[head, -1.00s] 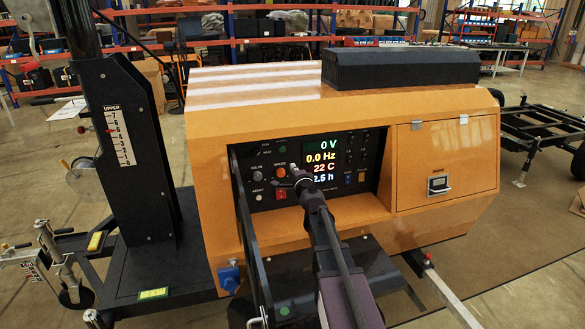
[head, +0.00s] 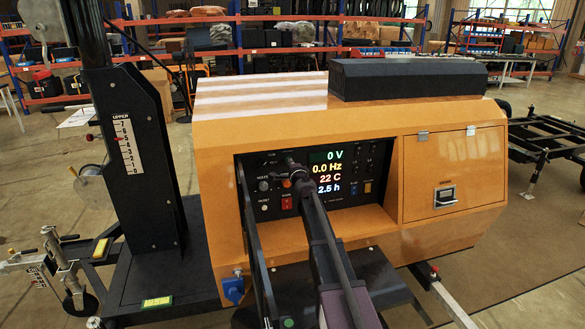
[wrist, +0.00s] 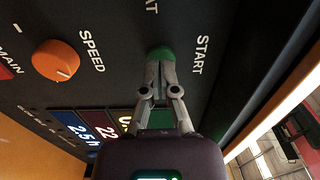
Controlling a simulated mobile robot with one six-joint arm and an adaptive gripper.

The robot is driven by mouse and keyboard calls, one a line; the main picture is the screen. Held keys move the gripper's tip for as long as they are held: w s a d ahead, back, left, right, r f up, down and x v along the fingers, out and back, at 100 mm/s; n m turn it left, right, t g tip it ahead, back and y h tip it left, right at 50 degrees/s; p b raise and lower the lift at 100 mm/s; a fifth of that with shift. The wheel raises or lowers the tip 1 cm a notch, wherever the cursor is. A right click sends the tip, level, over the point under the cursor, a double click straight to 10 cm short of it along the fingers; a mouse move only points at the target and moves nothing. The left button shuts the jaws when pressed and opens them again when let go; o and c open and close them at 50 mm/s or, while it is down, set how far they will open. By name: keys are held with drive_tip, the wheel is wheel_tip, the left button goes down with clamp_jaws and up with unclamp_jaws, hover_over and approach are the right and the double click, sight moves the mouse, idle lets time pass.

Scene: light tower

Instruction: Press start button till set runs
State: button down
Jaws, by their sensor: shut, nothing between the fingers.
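The green start button (wrist: 161,51) sits on the dark control panel beside the "START" label in the wrist view. My gripper (wrist: 160,63) is shut and empty, with its fingertips over the lower part of the button. I cannot tell whether they touch it or press it in. In the head view my gripper (head: 291,164) reaches the panel left of the display, and the button is hidden behind it. The lit display (head: 327,172) reads 0 V, 0.0 Hz, 22 C and 2.5 h.
The orange SPEED knob (wrist: 56,61) is left of my fingertips in the wrist view. A red MAIN switch (head: 287,203) is lower on the panel. The orange housing (head: 440,235) frames the panel recess. A black mast (head: 140,160) stands at left.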

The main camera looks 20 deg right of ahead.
drive_tip(key=shift+w, duration=0.15)
drive_tip(key=shift+w, duration=0.6)
drive_tip(key=shift+w+r, duration=0.15)
drive_tip(key=shift+r, duration=0.05)
drive_tip(key=shift+w, duration=0.1)
drive_tip(key=s, duration=1.5)
